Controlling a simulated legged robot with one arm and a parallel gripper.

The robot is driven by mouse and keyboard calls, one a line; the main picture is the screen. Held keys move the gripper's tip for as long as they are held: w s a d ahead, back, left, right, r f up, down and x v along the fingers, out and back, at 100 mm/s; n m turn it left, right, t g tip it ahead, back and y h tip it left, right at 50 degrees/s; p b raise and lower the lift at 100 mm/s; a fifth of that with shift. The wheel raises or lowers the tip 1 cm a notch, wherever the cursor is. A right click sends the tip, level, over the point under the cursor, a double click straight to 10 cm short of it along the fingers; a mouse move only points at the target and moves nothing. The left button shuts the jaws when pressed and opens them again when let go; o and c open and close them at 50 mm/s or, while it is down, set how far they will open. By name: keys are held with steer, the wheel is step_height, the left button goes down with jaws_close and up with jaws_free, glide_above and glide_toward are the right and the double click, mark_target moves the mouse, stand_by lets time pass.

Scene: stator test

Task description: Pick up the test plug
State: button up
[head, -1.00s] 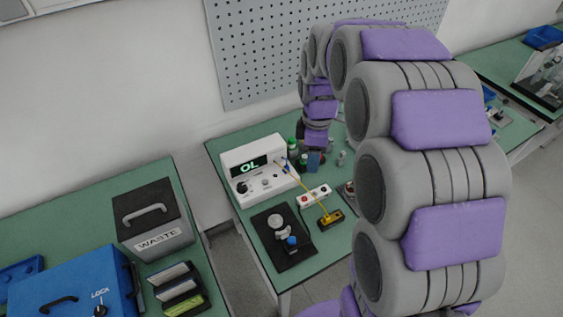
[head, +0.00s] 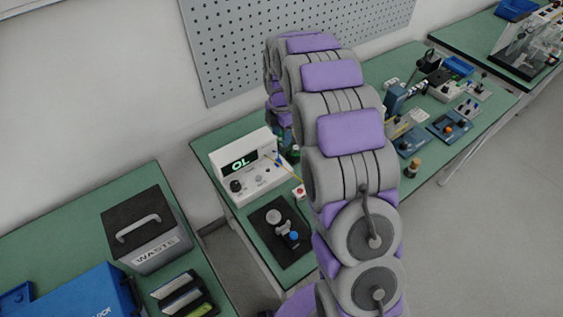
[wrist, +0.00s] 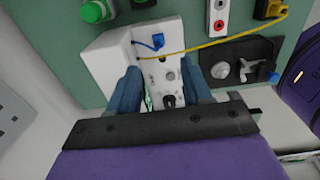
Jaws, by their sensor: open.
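The white test meter (head: 252,168) reads "OL" in the head view; it also shows in the wrist view (wrist: 105,62). In the wrist view a small blue plug-like piece (wrist: 158,41) with a short blue lead lies at the meter's socket side. A yellow lead (wrist: 215,41) runs from there to a yellow piece (wrist: 272,8) at the top right. I cannot tell for sure which piece is the test plug. My gripper (wrist: 160,68) is open, its blue fingers above the meter, apart, with nothing held.
A black plate (head: 262,247) with metal parts and a blue knob lies before the meter; it also shows in the wrist view (wrist: 214,53). A white box with red button (wrist: 219,14) and green cap (wrist: 95,11) are near. A waste bin (head: 150,225) stands left.

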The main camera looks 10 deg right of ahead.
steer(key=b, duration=0.1)
glide_above(278, 158)
steer(key=a, duration=0.1)
steer(key=f, duration=0.6)
steer(key=shift+s+a+f, duration=0.15)
steer(key=shift+s+f, duration=0.05)
steer(key=shift+f, duration=0.2)
steer(key=d+f, duration=0.1)
steer(key=d+f+b, duration=0.1)
steer(key=shift+d+f, duration=0.2)
steer(key=shift+f, duration=0.1)
steer(key=f, duration=0.1)
steer(key=a+f+b, duration=0.1)
steer(key=f, duration=0.1)
steer(key=shift+w+f, duration=0.1)
steer(key=shift+w, duration=0.05)
steer(key=shift+a, duration=0.45)
steer(key=shift+d, duration=0.75)
steer(key=c, duration=0.5)
steer(key=shift+c, duration=1.4)
steer(key=shift+a, duration=0.3)
jaws_close()
